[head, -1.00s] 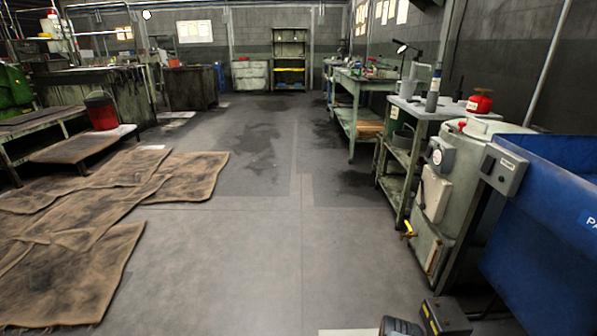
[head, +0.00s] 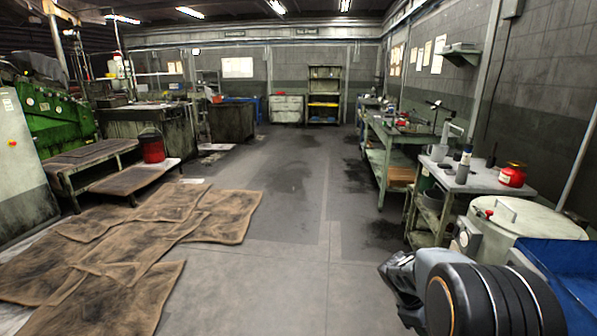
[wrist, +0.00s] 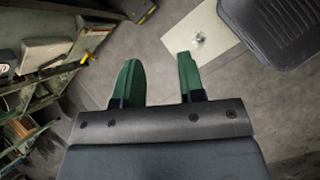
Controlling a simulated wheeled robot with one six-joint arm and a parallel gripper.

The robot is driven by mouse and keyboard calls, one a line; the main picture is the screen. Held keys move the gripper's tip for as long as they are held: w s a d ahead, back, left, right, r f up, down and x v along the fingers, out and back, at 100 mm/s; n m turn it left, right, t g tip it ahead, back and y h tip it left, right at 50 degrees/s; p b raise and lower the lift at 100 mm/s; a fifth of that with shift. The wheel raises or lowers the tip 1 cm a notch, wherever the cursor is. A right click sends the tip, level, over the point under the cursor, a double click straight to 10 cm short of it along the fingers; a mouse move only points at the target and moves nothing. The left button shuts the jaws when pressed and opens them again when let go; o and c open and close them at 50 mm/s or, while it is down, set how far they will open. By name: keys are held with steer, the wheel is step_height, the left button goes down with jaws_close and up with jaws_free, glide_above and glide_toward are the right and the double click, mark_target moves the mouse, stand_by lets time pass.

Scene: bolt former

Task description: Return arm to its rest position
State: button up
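My gripper shows in the wrist view (wrist: 158,82). Its two green fingers stand apart with bare grey floor between them, so it is open and empty. In the head view, my dark arm with a ringed joint is at the lower right, in front of the blue bin and the grey drum; the fingers cannot be made out there.
A blue bin (head: 562,262) and a round grey drum (head: 530,220) stand at the right. Benches line the right wall, one holding a red can (head: 513,175). Brown mats (head: 105,285) cover the left floor. The middle floor (head: 290,210) is clear.

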steer(key=s+a+r+m+t+y+p, duration=0.3)
steer(key=a+r, duration=0.5)
steer(key=r, duration=0.3)
steer(key=s+a+r+m+t+y+p, duration=0.3)
steer(key=s+a+r+m+p, duration=0.3)
steer(key=r, duration=0.5)
steer(key=s+a+p, duration=0.2)
steer(key=shift+s+r, duration=0.35)
steer(key=shift+a, duration=0.1)
